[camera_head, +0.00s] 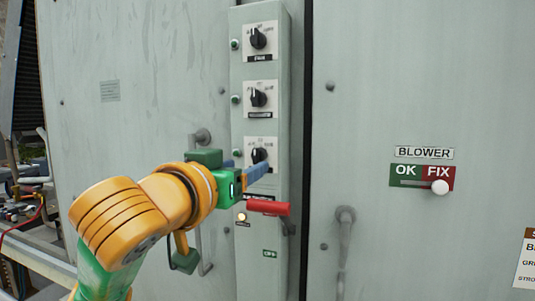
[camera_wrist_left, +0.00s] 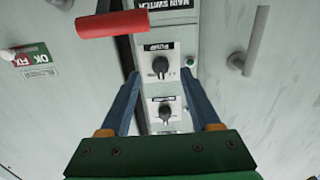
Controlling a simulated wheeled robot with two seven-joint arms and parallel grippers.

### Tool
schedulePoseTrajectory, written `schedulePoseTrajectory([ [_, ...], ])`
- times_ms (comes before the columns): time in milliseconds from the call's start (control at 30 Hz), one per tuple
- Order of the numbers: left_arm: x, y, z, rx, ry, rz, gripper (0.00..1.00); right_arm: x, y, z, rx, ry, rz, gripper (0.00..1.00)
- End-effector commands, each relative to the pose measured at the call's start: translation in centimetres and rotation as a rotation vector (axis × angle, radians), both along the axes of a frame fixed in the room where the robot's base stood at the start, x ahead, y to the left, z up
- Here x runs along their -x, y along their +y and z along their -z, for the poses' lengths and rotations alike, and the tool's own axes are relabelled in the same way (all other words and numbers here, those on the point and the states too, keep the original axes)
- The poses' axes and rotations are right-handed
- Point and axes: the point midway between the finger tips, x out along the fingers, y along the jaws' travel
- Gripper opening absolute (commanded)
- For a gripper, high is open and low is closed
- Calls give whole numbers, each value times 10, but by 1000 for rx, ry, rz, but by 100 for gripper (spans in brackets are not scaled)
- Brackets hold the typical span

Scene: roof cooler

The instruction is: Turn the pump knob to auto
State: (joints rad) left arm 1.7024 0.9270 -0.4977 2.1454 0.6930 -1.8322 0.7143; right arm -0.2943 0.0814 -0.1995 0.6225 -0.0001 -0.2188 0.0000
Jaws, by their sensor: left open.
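The pump knob (camera_head: 259,155) is the lowest of three black rotary knobs on the grey control column, partly screened by my left gripper in the head view. In the left wrist view, which is upside down, the pump knob (camera_wrist_left: 160,66) sits on a white plate labelled PUMP. My left gripper (camera_head: 246,167) is in front of the plate with its blue fingers apart and empty. In the wrist view the fingertips (camera_wrist_left: 161,76) lie to either side of the knob; I cannot tell whether they touch anything. The knob's exact setting is too small to read. My right gripper is out of view.
A red main switch handle (camera_head: 268,207) juts out just below the pump knob, close to my gripper. Two similar knobs are above, the middle one (camera_head: 258,98) and the top one (camera_head: 258,38). A blower slider (camera_head: 440,187) is on the right panel.

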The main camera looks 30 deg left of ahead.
Motion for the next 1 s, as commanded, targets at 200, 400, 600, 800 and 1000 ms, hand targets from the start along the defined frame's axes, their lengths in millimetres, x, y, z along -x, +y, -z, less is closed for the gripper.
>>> schedulePoseTrajectory([
  [200,-32,9,-5,2,3,-4,63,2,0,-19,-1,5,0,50],
  [400,-63,16,-3,1,0,-4,63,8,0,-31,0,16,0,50],
  [600,-68,17,1,-1,-2,-2,63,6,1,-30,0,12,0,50],
  [800,-67,17,0,-1,-3,-2,31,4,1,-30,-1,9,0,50],
  [1000,-67,17,0,0,-4,-2,0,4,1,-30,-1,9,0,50],
])
